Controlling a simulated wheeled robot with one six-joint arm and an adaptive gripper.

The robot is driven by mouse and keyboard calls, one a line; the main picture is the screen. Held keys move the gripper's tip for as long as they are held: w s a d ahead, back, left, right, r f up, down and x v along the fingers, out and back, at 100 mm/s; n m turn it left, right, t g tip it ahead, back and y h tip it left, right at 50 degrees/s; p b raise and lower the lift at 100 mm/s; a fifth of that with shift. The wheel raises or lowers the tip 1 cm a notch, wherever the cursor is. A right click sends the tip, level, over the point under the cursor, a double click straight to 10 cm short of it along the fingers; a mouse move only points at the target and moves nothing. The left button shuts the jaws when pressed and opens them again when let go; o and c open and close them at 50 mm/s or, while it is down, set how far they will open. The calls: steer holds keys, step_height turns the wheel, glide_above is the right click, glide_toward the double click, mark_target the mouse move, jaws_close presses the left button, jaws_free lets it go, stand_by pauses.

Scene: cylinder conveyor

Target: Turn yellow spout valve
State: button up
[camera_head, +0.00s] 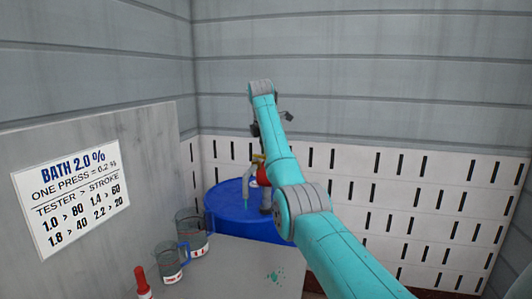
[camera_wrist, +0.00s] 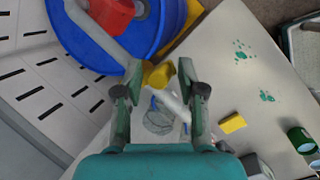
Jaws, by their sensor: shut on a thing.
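The yellow spout valve (camera_wrist: 158,75) shows between my fingertips in the wrist view, beside the blue drum (camera_wrist: 172,18). My gripper (camera_wrist: 158,70) is shut on it, with one finger on each side. In the head view a bit of yellow valve (camera_head: 258,158) shows above a red part (camera_head: 262,176), next to a grey spout pipe (camera_head: 247,170) over the blue drum (camera_head: 232,203). My arm hides most of the gripper there. A red part (camera_wrist: 110,12) also shows at the top of the wrist view.
Two clear jugs with blue handles (camera_head: 171,262) (camera_head: 190,232) and a red-capped bottle (camera_head: 142,284) stand on the grey bench (camera_head: 235,268). A yellow block (camera_wrist: 232,123) and a green cylinder (camera_wrist: 301,140) lie right in the wrist view. A slotted white wall (camera_head: 400,190) stands behind.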

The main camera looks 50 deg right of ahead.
steer(key=shift+w+d, duration=0.1)
steer(key=shift+d, duration=0.1)
steer(key=shift+o, duration=0.3)
steer(key=shift+w+d, duration=0.1)
steer(key=shift+d, duration=0.45)
steer(key=shift+c, duration=0.4)
steer(key=o, duration=1)
steer(key=shift+w, duration=0.1)
steer(key=o, duration=0.4)
steer(key=shift+v, duration=2.5)
